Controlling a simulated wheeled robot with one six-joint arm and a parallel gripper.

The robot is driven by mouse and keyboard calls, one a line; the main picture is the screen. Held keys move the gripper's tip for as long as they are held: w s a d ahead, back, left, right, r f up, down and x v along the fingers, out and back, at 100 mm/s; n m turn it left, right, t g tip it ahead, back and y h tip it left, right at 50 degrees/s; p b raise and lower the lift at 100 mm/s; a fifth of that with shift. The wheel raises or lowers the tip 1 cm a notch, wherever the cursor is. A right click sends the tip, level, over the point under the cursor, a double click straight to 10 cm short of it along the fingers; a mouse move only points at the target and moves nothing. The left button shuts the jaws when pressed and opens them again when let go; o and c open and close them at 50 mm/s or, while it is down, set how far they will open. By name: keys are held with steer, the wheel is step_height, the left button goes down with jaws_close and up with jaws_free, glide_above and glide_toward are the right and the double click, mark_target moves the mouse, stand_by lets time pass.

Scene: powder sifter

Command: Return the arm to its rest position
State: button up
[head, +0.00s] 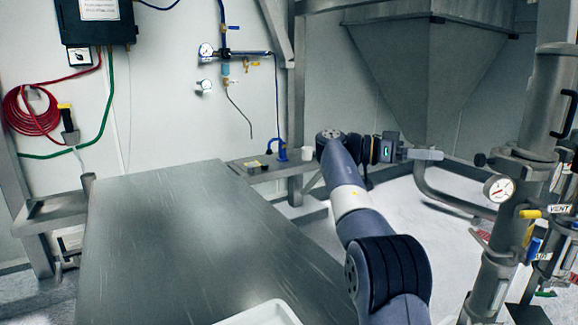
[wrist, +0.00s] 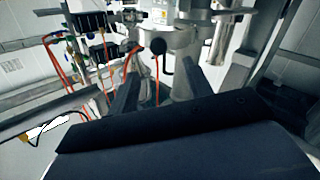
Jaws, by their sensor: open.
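My arm (head: 351,200) reaches up and away from the lower right of the head view, to the right of the metal table. My gripper (head: 432,155) is at its far end, turned to the right and seen side-on in front of the grey hopper. In the wrist view my gripper (wrist: 161,78) shows two dark fingers spread apart with nothing held between them. The pipework behind the fingers appears beyond them, and I cannot tell its exact distance.
A bare metal table (head: 165,240) fills the left centre, with a white tray (head: 265,314) at its near edge. A hopper (head: 430,75) stands behind my gripper. A steel column with a gauge (head: 498,188) and valves stands close on the right. A small shelf (head: 262,172) is behind.

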mark_target(476, 160)
steer(key=b+x, duration=0.2)
steer(key=x, duration=0.9)
steer(key=shift+s+d, duration=0.2)
steer(key=shift+s+f+b, duration=0.1)
steer(key=shift+f+b, duration=0.05)
steer(key=shift+b, duration=0.55)
steer(key=shift+s+d+n+t+b, duration=0.1)
steer(key=shift+s+n+t+b, duration=0.1)
steer(key=shift+n+t+b, duration=0.4)
steer(key=shift+s+d+r+t+b, duration=0.1)
steer(key=shift+s+r+t+b, duration=0.15)
steer(key=shift+b, duration=0.55)
